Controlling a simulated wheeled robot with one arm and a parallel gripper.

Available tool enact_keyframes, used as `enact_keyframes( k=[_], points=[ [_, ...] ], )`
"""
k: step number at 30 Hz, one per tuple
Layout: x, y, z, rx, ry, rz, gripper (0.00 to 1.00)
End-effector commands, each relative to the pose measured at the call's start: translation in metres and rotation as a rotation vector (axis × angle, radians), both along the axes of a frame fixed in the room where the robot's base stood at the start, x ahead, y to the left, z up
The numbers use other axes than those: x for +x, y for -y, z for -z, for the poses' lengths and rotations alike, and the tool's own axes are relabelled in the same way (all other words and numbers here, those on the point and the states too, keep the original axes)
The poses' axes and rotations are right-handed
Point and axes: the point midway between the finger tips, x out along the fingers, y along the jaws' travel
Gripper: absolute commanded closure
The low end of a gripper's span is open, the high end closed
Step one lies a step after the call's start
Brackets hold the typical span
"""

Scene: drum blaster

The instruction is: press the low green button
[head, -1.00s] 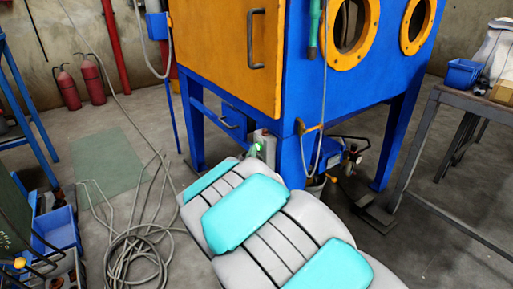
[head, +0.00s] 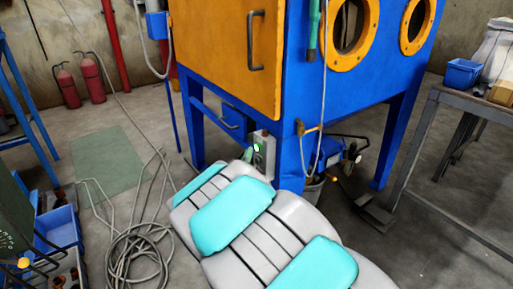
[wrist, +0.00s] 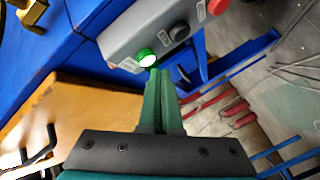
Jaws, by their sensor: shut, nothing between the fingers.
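The green button (wrist: 147,58) sits at one end of a grey control box (wrist: 150,30) in the wrist view, with a bright white face and green rim. My gripper (wrist: 159,72) is shut and empty, its green fingers together. The fingertips are right by the button's rim, slightly to its right in the picture; I cannot tell whether they touch. In the head view the box (head: 265,152) is on the blue cabinet's front leg, with the lit green button (head: 256,148) on it. There, my arm hides most of my gripper.
A black knob (wrist: 180,32) and a red button (wrist: 217,6) are on the same box. The blue cabinet (head: 300,100) with its orange door (head: 225,50) stands behind. A coiled hose (head: 135,250) lies on the floor at left. A metal table (head: 470,100) stands right.

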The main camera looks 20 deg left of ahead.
Motion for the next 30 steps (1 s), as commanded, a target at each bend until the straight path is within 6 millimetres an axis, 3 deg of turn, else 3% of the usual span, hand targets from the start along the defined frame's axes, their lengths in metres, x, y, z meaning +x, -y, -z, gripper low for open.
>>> enact_keyframes(
  k=[18,30],
  points=[
    [-0.036,-0.031,-0.002,0.0,0.002,-0.002,1.0],
    [-0.038,-0.032,-0.001,0.0,0.001,0.0,1.0]
  ],
)
